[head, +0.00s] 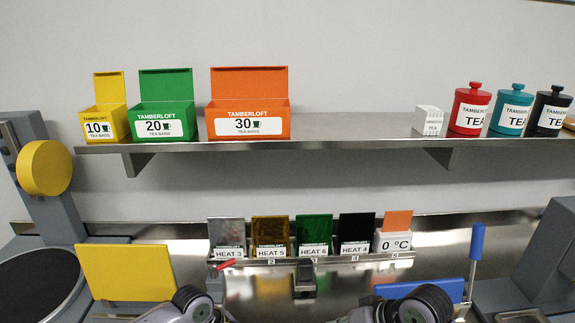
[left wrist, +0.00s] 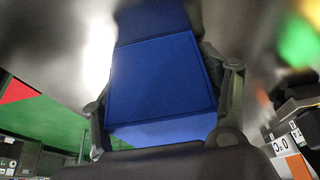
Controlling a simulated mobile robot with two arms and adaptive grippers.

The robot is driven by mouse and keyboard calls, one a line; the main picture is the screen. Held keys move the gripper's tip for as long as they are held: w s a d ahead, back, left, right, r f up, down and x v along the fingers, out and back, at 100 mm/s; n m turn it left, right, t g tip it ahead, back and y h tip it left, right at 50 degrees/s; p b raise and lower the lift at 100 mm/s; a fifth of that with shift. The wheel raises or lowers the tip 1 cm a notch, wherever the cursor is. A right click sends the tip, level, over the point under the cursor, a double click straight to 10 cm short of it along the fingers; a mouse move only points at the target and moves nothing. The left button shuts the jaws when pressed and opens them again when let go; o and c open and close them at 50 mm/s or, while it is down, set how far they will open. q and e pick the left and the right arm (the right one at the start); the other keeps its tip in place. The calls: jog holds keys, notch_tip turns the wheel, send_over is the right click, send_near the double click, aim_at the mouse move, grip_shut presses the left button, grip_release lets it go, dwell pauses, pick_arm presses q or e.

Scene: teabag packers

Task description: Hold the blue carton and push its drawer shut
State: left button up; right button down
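In the left wrist view the blue carton (left wrist: 160,80) fills the middle, between the two fingers of my left gripper (left wrist: 165,95). The fingers lie along its two sides, seemingly touching. Another blue section (left wrist: 152,22) extends beyond a seam at its far end; I cannot tell whether this is the drawer or a lid. A brighter blue face (left wrist: 165,130) shows at the near end. In the head view a blue panel (head: 440,290) shows at the lower right, partly behind my arm. My right gripper's fingers are not visible.
A steel shelf (head: 330,147) carries open yellow (head: 103,122), green (head: 163,122) and orange (head: 248,118) cartons, a small white box and several tea canisters. Below stands a rack of packets (head: 310,262). A yellow panel (head: 125,272) is at left, a blue-handled tool (head: 477,243) at right.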

pick_arm(q)
jog(key=o, duration=0.5)
jog(key=shift+f, duration=0.1)
